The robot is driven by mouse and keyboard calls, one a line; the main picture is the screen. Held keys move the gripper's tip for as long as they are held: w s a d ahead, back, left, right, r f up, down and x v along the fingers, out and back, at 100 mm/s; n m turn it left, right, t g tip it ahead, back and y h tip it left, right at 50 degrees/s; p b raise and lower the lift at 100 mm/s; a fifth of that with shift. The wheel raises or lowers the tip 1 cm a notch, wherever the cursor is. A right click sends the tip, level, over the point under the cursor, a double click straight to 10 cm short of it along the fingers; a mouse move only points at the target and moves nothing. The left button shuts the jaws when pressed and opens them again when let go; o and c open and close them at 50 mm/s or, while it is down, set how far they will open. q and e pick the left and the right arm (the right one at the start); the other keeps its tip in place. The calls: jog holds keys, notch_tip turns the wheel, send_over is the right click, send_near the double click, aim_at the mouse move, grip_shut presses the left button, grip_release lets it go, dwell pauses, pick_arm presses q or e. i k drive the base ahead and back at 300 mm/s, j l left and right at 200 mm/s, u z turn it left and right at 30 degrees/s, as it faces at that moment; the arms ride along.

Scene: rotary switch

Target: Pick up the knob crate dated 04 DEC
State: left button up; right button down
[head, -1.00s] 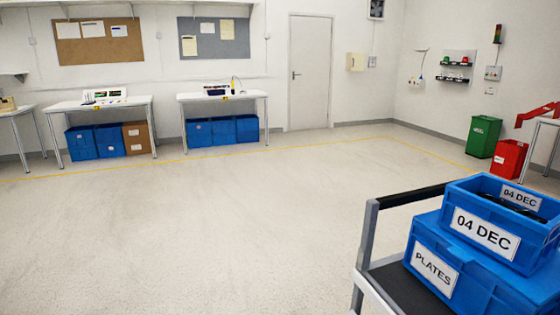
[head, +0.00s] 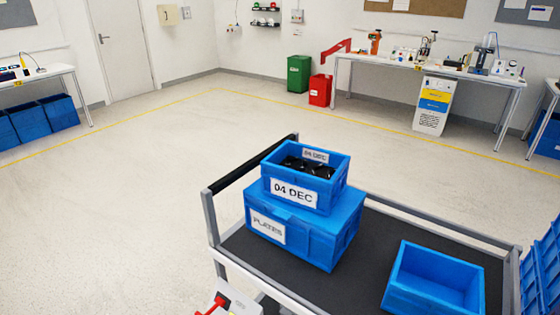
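The knob crate (head: 323,198) is a small open blue crate with a white label reading 04 DEC on its front and another on its inner back wall. Black knobs (head: 307,167) lie inside it. It sits on top of a larger closed blue crate (head: 331,244) labelled PLATES, which stands on the dark deck of a cart (head: 357,289). Neither of my grippers shows in the head view.
An open, empty-looking blue crate (head: 434,279) sits at the right of the cart deck. The cart has a raised handle (head: 250,166) at its left end. Stacked blue crates (head: 541,270) stand at the right edge. Open floor (head: 110,210) lies to the left.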

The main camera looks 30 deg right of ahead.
aim_at(310, 177)
jog(key=z, duration=1.15)
